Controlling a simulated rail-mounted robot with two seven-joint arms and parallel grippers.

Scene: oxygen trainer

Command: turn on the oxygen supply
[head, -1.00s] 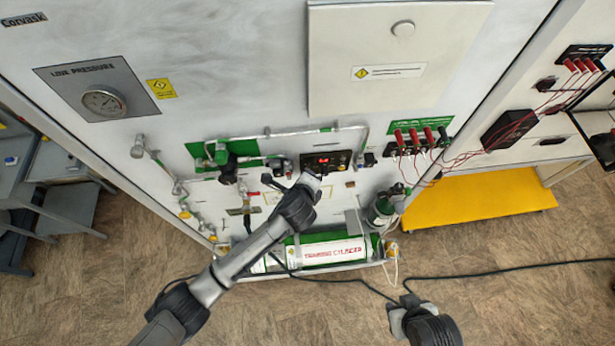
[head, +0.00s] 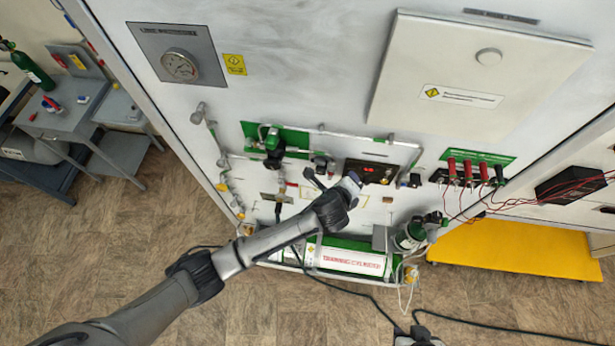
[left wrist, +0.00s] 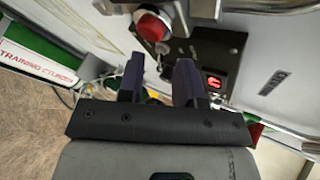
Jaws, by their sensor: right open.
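The oxygen panel carries a green-backed valve (head: 272,143), pipes, a box with a lit red display (head: 374,170) and a line pressure gauge (head: 180,66). A white and green training cylinder (head: 352,262) lies low at its foot. My left gripper (head: 332,180) is in front of the panel, left of the display box. In the left wrist view its two dark fingers (left wrist: 160,82) are apart with nothing held between them. A red knob (left wrist: 152,27) is beyond the fingertips, and the red display (left wrist: 214,82) is to their right. My right gripper (head: 418,337) shows only partly at the bottom edge, open.
Red plugs with red leads (head: 467,170) sit right of the display. A yellow low platform (head: 520,247) is at the right, and a grey workbench (head: 65,118) at the left. A black cable (head: 480,322) crosses the floor. A cabinet box (head: 480,75) juts out above.

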